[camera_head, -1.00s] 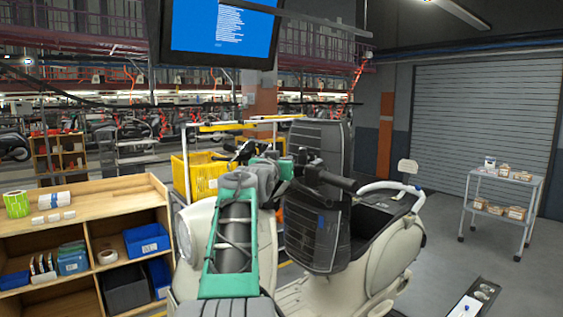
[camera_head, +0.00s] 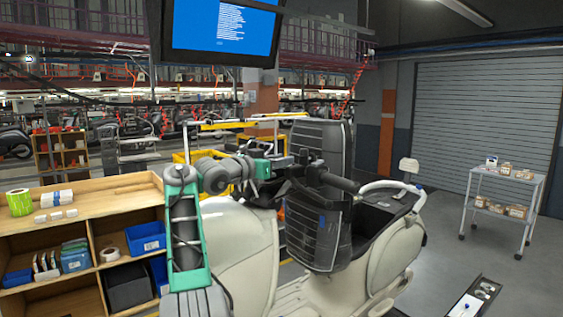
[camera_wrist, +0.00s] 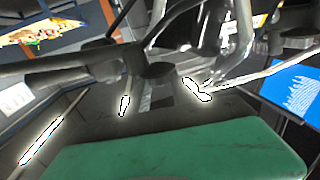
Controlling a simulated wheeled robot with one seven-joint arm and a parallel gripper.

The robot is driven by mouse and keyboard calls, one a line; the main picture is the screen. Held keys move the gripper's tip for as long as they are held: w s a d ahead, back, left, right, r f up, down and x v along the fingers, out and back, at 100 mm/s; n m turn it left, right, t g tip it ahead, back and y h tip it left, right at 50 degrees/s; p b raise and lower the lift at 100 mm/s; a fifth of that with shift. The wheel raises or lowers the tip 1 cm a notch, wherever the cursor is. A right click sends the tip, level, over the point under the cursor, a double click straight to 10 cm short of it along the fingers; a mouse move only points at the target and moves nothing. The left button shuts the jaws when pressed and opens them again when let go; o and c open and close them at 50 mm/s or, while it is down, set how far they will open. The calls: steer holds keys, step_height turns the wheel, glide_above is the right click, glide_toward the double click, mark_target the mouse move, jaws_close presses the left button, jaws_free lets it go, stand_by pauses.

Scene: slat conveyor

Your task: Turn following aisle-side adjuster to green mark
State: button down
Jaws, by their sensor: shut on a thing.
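My gripper (camera_head: 283,164) is at the dark handlebar area (camera_head: 335,181) of a cream scooter (camera_head: 398,245) in the head view. Its fingertips are hard to make out there. In the wrist view my green gripper body fills the bottom, and the fingers (camera_wrist: 160,98) are shut around a dark, short cylindrical part (camera_wrist: 160,73), apparently the adjuster. Bright glints lie on both sides of it. Dark bars and shiny metal tubes (camera_wrist: 235,45) run beyond it. No green mark can be made out, and the adjuster's angle cannot be told.
A wooden shelf (camera_head: 100,187) with blue bins (camera_head: 145,237) stands at left, close to my arm. A monitor (camera_head: 222,32) hangs above. A tall dark slatted panel (camera_head: 318,225) stands just right of my gripper.

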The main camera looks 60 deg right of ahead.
steer(key=shift+f, duration=0.15)
steer(key=c, duration=1.2)
jaws_free()
steer(key=shift+w+a, duration=0.15)
steer(key=shift+o, duration=0.4)
steer(key=b+v, duration=0.3)
steer(key=v, duration=0.4)
steer(key=shift+a, duration=0.3)
